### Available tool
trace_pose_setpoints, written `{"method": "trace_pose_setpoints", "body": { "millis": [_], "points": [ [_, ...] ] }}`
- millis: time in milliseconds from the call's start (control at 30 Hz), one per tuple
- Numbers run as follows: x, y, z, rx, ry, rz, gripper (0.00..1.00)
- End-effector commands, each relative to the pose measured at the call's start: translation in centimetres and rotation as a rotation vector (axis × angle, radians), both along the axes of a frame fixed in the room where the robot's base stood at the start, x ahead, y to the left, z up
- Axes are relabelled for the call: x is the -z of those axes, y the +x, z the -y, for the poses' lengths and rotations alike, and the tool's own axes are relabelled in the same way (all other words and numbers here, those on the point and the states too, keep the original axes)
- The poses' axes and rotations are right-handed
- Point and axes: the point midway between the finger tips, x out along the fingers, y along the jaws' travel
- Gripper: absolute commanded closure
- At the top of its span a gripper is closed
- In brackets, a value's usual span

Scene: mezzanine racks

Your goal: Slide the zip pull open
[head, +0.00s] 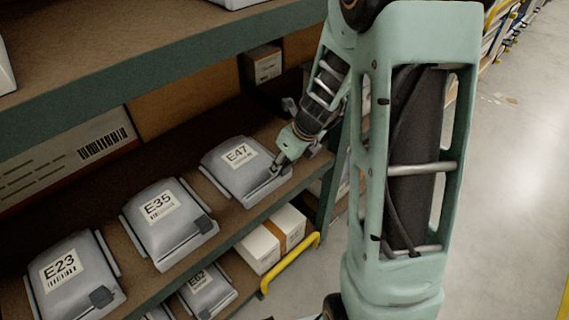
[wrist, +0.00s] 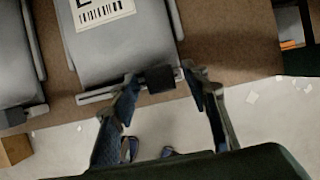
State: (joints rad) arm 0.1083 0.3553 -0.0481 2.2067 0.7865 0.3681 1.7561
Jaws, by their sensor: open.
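A grey pouch labelled E47 (head: 235,178) lies on the brown shelf in the head view, at the shelf's right end. Its front part and label also show in the wrist view (wrist: 120,45). A dark, square zip pull (wrist: 160,79) is at its front edge, beside a pale zip bar (wrist: 97,96). My gripper (wrist: 163,76) is open, with one fingertip on either side of the pull. A small gap shows on the right; on the left I cannot tell if the finger touches. In the head view my gripper (head: 284,160) covers the pull.
Similar pouches E35 (head: 162,222) and E23 (head: 75,280) lie left along the shelf. A green upper shelf edge (head: 150,75) runs above. White boxes (head: 272,238) and a pouch E82 (head: 208,290) stand below. The aisle floor (head: 510,190) at right is clear.

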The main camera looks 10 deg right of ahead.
Motion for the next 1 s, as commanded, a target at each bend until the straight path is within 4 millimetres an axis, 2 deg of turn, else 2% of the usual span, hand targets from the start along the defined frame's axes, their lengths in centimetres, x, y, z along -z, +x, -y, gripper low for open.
{"method": "trace_pose_setpoints", "body": {
  "millis": [133,500,1000],
  "points": [
    [-0.04,-0.01,0.00,0.000,0.000,0.000,0.59],
    [-0.04,-0.03,0.02,0.001,0.000,0.000,1.00],
    [-0.10,-0.06,-0.04,0.001,0.001,-0.002,1.00]
  ]
}}
